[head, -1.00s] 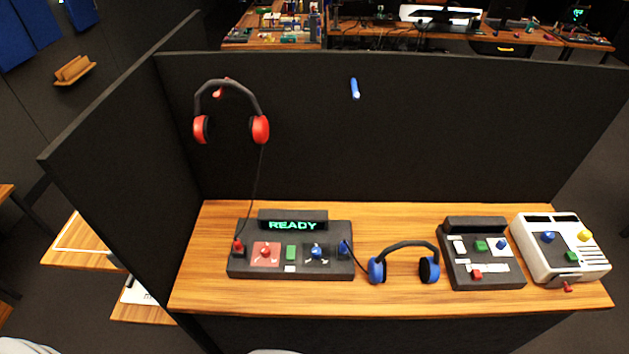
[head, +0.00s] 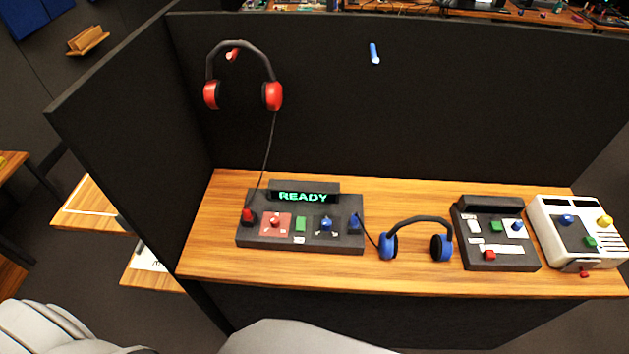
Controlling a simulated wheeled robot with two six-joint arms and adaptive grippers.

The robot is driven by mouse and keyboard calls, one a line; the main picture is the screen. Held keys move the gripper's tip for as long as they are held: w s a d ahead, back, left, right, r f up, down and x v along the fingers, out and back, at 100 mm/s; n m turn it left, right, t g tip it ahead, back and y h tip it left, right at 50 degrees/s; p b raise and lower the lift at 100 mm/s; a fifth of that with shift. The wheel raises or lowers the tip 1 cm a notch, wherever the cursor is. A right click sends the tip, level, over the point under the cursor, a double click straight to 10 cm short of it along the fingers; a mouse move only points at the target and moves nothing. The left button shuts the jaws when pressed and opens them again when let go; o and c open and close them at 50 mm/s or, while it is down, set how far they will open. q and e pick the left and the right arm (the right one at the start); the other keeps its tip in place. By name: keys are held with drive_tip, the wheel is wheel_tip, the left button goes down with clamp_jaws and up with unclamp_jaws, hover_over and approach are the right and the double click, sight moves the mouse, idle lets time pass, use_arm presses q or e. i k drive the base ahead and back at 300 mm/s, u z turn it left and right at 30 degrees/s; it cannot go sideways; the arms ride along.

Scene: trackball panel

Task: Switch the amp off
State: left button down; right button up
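A dark box (head: 350,238) with a lit green READY display (head: 303,197) sits at the left of the wooden desk; it looks like the amp. On its top are a red knob on a red plate (head: 276,222), a green button (head: 300,224) and a blue knob (head: 326,224). A red plug (head: 247,215) is at its left end and a blue plug (head: 355,222) at its right. A cable runs from the red plug to the red headphones (head: 273,95), hanging on the partition. Blue headphones (head: 443,247) lie on the desk, cabled to the blue plug. Neither gripper is in view.
A smaller dark box (head: 512,263) and a white box (head: 553,228) with coloured buttons stand at the right. Black partitions (head: 450,100) close the back and left of the desk (head: 205,262). An empty blue hook (head: 374,54) is on the back partition.

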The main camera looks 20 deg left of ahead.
sight(301, 220)
drive_tip(key=u, duration=1.1)
drive_tip(key=k, duration=0.95)
drive_tip(key=z, duration=1.3)
drive_tip(key=i, duration=0.5)
